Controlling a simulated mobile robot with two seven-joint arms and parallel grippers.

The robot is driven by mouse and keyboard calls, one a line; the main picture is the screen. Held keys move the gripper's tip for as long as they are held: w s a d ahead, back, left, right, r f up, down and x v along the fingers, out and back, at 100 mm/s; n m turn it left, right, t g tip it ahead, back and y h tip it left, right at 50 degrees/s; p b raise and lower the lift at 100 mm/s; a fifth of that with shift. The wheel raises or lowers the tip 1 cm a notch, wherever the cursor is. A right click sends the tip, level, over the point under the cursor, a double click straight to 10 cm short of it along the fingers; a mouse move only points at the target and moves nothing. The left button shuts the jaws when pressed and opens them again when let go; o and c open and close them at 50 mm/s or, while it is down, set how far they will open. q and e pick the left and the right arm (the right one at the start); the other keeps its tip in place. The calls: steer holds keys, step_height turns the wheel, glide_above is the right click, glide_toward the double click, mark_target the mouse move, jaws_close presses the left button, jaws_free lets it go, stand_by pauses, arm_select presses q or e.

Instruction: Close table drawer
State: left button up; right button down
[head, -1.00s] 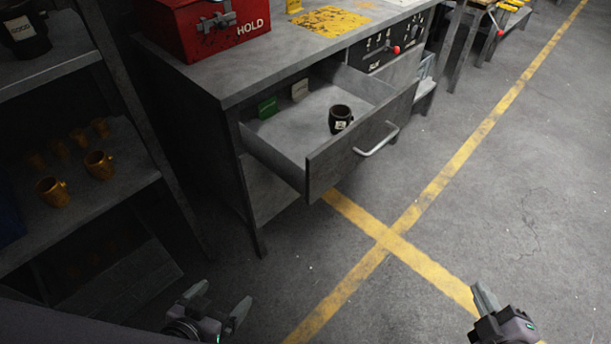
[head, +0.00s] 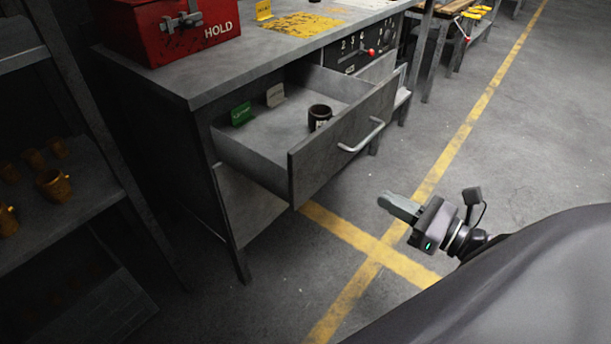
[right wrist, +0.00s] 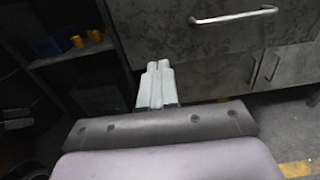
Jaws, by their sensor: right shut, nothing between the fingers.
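The table drawer (head: 335,150) stands pulled out from the grey metal table (head: 200,88). A dark mug (head: 319,116), a green card (head: 241,114) and a pale card (head: 275,95) are inside it. Its front has a metal bar handle (head: 362,136). My right gripper (head: 386,200) is shut and empty, in front of the drawer and to the right of its handle, apart from it. In the right wrist view the shut fingers (right wrist: 155,68) point toward the drawer front (right wrist: 225,45), with the handle (right wrist: 232,16) above and right of them.
A red HOLD box (head: 170,30) sits on the tabletop. A dark shelf (head: 75,205) with several orange mugs (head: 53,185) stands at the left. The floor before the drawer is open, with yellow lines (head: 340,230).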

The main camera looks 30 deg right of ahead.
mark_target(320, 165)
steer(key=p+x, duration=0.1)
steer(key=x, duration=1.3)
arm_select(q)
steer(key=shift+d+r, duration=0.1)
steer(key=shift+r, duration=0.4)
